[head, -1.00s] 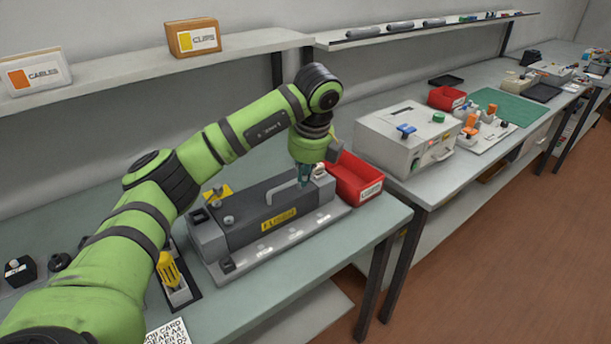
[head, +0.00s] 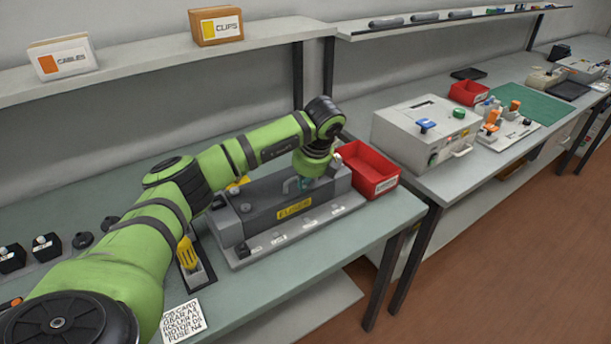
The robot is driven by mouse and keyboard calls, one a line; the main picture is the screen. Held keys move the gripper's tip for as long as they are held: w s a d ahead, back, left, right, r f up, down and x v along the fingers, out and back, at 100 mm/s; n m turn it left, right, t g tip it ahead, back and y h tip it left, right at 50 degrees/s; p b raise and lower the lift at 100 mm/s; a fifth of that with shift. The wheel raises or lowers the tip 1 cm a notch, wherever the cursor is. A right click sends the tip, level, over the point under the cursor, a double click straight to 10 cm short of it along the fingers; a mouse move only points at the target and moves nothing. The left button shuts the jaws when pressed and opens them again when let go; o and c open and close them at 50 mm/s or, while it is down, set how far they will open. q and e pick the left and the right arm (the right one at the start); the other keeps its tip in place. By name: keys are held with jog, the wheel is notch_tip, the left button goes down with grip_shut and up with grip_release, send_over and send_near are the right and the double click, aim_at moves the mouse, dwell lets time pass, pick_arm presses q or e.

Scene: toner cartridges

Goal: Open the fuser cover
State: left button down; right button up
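The fuser unit (head: 262,212) is a long dark grey box with a yellow label on its front, sitting on a light grey base on the near bench. Its cover looks closed, with a grey loop handle (head: 287,186) on top toward the right. My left gripper (head: 304,185) points down at the right part of the cover, beside or at this handle. My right gripper is out of view.
A red bin (head: 369,168) stands close to the fuser's right end. A yellow-handled tool (head: 188,254) lies in a holder at its left. Several black parts (head: 45,245) sit further left. A white printer-like box (head: 425,132) stands on the bench to the right. A shelf (head: 150,62) runs behind.

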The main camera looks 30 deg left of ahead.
pick_arm(q)
jog(key=shift+w+a+r+h+p, duration=0.1)
jog(key=shift+r+h+p, duration=0.25)
jog(key=shift+h, duration=0.35)
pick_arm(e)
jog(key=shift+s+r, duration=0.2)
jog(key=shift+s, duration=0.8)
pick_arm(q)
jog(key=shift+r+g+h, duration=0.25)
jog(key=shift+g+h, duration=0.05)
jog(key=shift+g, duration=0.1)
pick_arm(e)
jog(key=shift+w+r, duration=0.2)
